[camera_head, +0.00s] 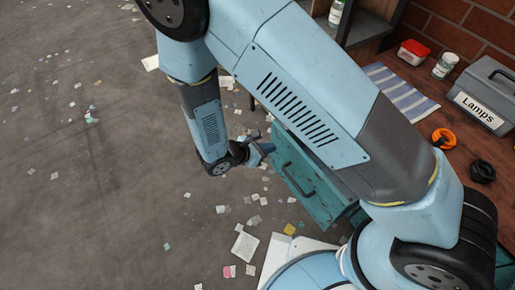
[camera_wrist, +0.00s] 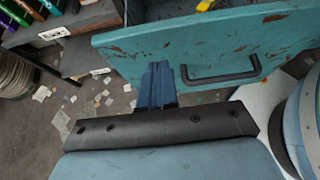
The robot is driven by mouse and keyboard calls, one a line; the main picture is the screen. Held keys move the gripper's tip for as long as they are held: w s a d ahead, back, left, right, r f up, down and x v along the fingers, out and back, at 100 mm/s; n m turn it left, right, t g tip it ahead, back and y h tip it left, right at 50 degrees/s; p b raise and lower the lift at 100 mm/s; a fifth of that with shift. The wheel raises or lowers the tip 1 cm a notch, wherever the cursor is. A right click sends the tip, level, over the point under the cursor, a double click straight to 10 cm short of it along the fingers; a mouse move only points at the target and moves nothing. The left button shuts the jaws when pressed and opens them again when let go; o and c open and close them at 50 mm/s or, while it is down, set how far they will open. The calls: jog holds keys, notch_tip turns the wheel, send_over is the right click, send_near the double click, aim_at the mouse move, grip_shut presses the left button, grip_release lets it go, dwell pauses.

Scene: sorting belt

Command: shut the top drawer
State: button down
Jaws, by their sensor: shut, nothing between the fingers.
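The teal top drawer (camera_head: 305,200) stands pulled out from under the bench, its front facing left with a dark bar handle (camera_head: 297,180). In the wrist view its scuffed front (camera_wrist: 140,52) spans the upper part, with the black handle (camera_wrist: 222,78) right of centre. Part of the open inside shows above the front's rim. My gripper (camera_head: 264,149) is at the drawer's far end in the head view. In the wrist view its blue fingers (camera_wrist: 157,72) are shut and empty, in front of the drawer face and left of the handle. I cannot tell whether they touch it.
My arm hides part of the drawer and bench. The wooden bench top (camera_head: 415,100) holds a striped cloth (camera_head: 402,92), a grey "Lamps" box (camera_head: 485,95) and an orange ring (camera_head: 444,138). A yellow thing (camera_wrist: 205,5) shows inside the drawer. Paper scraps litter the otherwise open floor.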

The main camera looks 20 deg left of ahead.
aim_at(287, 141)
jog(key=w+d, duration=0.3)
jog(key=shift+w+d+f, duration=0.1)
jog(key=shift+w+f, duration=0.15)
jog(key=shift+w, duration=0.15)
